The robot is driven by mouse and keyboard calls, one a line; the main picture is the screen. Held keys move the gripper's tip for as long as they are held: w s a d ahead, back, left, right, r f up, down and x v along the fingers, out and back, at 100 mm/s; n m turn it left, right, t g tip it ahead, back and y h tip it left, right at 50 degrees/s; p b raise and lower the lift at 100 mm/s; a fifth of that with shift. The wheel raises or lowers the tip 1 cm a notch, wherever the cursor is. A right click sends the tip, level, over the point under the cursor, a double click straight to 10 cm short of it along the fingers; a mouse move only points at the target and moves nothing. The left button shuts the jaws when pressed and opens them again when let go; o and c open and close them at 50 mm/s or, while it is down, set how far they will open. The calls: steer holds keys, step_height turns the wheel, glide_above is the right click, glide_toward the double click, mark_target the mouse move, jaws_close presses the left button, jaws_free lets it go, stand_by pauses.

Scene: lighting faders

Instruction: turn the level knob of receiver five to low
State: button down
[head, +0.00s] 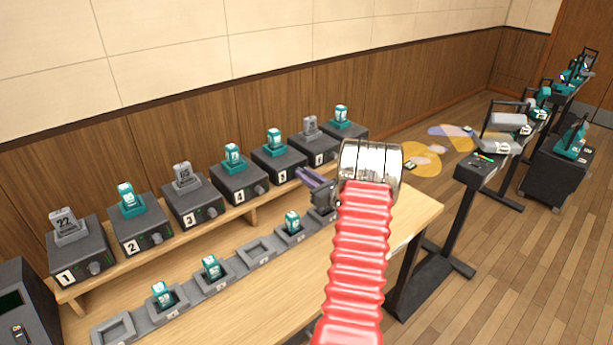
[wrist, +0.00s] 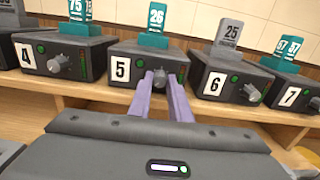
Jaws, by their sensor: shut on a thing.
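Receiver five (wrist: 148,62) is a dark grey box with a white 5 label and a green light on its front. It also shows in the head view (head: 277,165), with a teal pack marked 26 (wrist: 155,22) standing in its top. Its grey level knob (wrist: 161,88) sits at the right of the front face, between my two purple fingers. My gripper (wrist: 162,82) is shut on the knob, and in the head view it (head: 305,176) reaches to the front of receiver five. The fingers partly cover the knob, and I cannot tell where it points.
Receiver four (wrist: 62,55) stands to the left and receiver six (wrist: 215,76) close to the right, each with its own knob. The receivers stand on a raised wooden shelf. Below it, a row of grey charging cradles (head: 258,252) holds several teal packs.

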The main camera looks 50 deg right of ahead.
steer(key=c, duration=1.6)
jaws_free()
steer(key=shift+c, duration=0.2)
steer(key=v, duration=1.4)
steer(key=shift+w, duration=0.1)
